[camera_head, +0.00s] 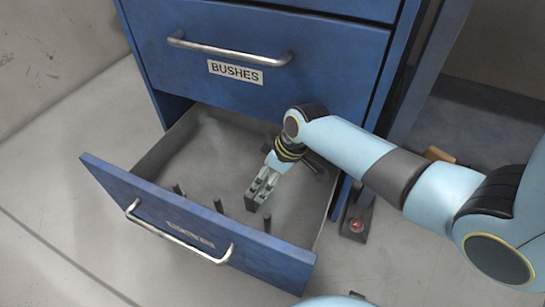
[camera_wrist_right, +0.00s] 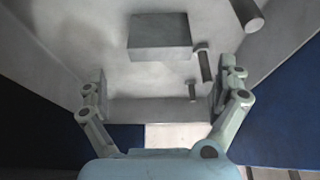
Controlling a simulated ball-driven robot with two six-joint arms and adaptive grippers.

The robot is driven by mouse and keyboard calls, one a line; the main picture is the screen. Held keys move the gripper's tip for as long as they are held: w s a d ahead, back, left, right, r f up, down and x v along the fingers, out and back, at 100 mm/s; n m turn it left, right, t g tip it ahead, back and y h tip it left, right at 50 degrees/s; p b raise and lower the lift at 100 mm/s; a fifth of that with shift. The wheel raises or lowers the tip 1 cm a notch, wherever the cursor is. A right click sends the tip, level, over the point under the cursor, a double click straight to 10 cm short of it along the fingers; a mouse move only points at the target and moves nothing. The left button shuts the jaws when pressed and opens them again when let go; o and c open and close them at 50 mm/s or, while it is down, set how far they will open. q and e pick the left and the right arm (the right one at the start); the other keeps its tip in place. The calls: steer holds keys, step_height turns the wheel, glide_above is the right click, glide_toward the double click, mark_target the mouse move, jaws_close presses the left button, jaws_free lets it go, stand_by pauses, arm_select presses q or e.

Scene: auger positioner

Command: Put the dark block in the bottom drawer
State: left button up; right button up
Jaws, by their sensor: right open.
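The bottom drawer (camera_head: 105,176) of the blue cabinet is pulled open. My right gripper (camera_head: 259,195) reaches down into it, with its jaws open and empty. In the right wrist view, a grey block (camera_wrist_right: 160,37) lies on the drawer's pale floor, ahead of the open right gripper (camera_wrist_right: 159,88) and apart from both fingers. It looks like the dark block. I cannot make the block out in the head view, where my gripper and wrist may cover it. My left gripper is not in view.
Several short dark pegs, one (camera_head: 218,205) near the front, stand in the drawer. The drawer marked BUSHES (camera_head: 270,75) is shut above. A dark box with a red button (camera_head: 356,225) is right of the open drawer. A brown object (camera_head: 438,155) lies behind my right arm.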

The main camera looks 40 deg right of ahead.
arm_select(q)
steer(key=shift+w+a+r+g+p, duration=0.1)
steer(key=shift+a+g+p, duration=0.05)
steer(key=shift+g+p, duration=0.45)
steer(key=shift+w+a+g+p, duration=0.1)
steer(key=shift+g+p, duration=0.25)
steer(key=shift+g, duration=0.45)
arm_select(e)
steer(key=shift+v, duration=1.7)
steer(key=s+r+m+t+h, duration=0.1)
steer(key=s+r+m+t, duration=0.2)
steer(key=s, duration=1)
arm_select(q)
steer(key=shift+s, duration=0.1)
arm_select(e)
steer(key=s+r+m+t+h, duration=0.1)
steer(key=s+r+m+t, duration=0.1)
steer(key=s+r, duration=0.5)
step_height(320, 180, up, 3)
steer(key=shift+s+a+f, duration=0.25)
steer(key=shift+s+a, duration=0.1)
steer(key=shift+a, duration=0.1)
arm_select(q)
steer(key=shift+p, duration=0.35)
